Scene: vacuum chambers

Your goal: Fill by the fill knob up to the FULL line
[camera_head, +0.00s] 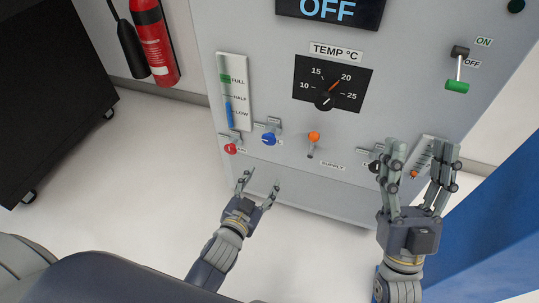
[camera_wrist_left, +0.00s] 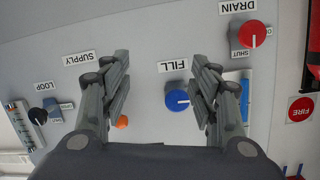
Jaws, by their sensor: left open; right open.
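The blue fill knob (camera_head: 268,139) is on the lower panel, under a small label. In the left wrist view the fill knob (camera_wrist_left: 177,97) shows a white pointer mark and lies between the spread fingers, nearer the right-hand one. My left gripper (camera_head: 261,182) is open and empty, below and in front of the knob, with no visible contact. The level gauge (camera_head: 233,92) has FULL, HALF and LOW marks. Its blue column (camera_head: 229,115) tops out near HALF, below FULL. My right gripper (camera_head: 422,160) is open and empty at the panel's lower right.
A red drain knob (camera_head: 230,149), an orange supply lever (camera_head: 313,137) and a black loop knob (camera_head: 374,166) flank the fill knob. A temperature dial (camera_head: 332,84) and an OFF display (camera_head: 332,10) are above.

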